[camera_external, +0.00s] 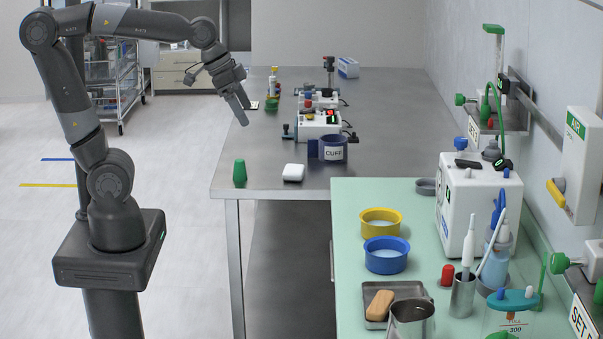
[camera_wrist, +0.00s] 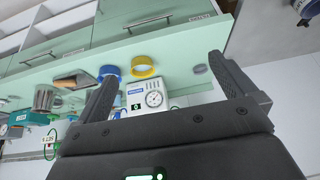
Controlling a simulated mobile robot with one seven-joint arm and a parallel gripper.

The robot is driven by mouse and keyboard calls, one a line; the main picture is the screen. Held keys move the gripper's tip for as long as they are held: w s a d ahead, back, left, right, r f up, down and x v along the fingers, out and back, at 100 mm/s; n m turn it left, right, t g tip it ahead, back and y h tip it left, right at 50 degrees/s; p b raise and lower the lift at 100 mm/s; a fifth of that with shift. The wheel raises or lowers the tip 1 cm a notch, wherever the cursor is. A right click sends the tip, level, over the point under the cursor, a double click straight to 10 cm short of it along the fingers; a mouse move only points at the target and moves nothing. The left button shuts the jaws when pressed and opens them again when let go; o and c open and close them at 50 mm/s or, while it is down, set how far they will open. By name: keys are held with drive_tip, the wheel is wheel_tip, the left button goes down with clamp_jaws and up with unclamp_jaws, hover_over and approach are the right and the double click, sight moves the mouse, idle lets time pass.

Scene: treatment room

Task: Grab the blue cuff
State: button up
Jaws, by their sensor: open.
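The blue cuff (camera_external: 321,149) is a dark blue roll with a white label reading CUFF. It stands on the grey metal table (camera_external: 268,155), near the table's right side in the external view. In the wrist view a dark blue piece with a white label, seemingly the cuff (camera_wrist: 303,9), is cut off at the top right corner. My gripper (camera_external: 241,112) is above the left part of the metal table, to the left of the cuff and apart from it. In the wrist view the two fingers (camera_wrist: 163,85) are wide apart with nothing held between them.
White devices with knobs (camera_external: 318,124) stand just behind the cuff. The green counter (camera_external: 345,215) at right holds yellow (camera_external: 381,222) and blue bowls (camera_external: 386,256). The table's left middle is clear.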

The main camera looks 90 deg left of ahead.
drive_tip(key=w+a, duration=1.2)
drive_tip(key=w, duration=0.1)
drive_tip(key=n+g, duration=0.1)
drive_tip(key=n, duration=0.1)
hover_over(333, 148)
drive_tip(key=s+a, duration=0.4)
wheel_tip(333, 148, down, 21)
drive_tip(key=shift+d+r, duration=0.15)
drive_tip(key=shift+r, duration=0.05)
drive_tip(key=shift+a+f, duration=0.2)
drive_tip(key=shift+f, duration=0.1)
drive_tip(key=x, duration=1)
drive_tip(key=shift+w+f, duration=0.2)
drive_tip(key=shift+w, duration=0.1)
drive_tip(key=shift+c, duration=0.6)
